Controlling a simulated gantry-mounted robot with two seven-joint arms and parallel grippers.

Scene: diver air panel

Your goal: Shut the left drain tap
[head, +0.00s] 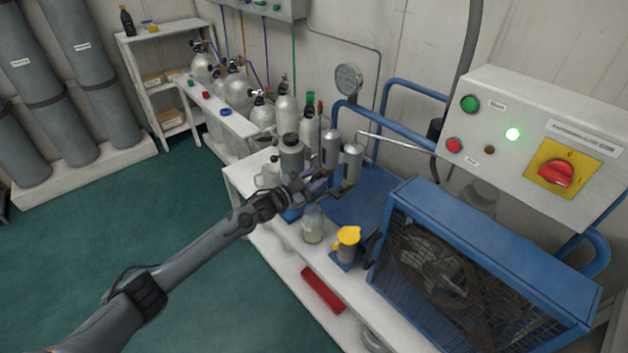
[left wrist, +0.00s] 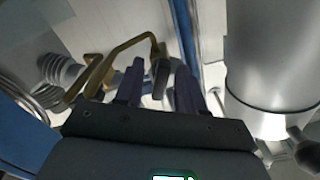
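Two grey filter cylinders, the left one (head: 330,146) and the right one (head: 352,165), stand side by side at the blue frame. My left gripper (head: 326,186) is low in front of them and hides much of what is below. In the left wrist view its two dark fingers (left wrist: 160,88) are apart. A bent brass tap lever (left wrist: 125,46) with a black grip (left wrist: 161,77) shows there, the grip between the fingers, with gaps visible beside it. I cannot tell for certain whether this is the left tap. My right gripper is not in view.
A large grey cylinder (left wrist: 268,60) stands close right of the fingers. Near the gripper on the white bench are a glass jar (head: 313,226), a yellow-topped container (head: 348,238) and a grey bottle (head: 291,155). The blue caged compressor (head: 480,270) stands at right.

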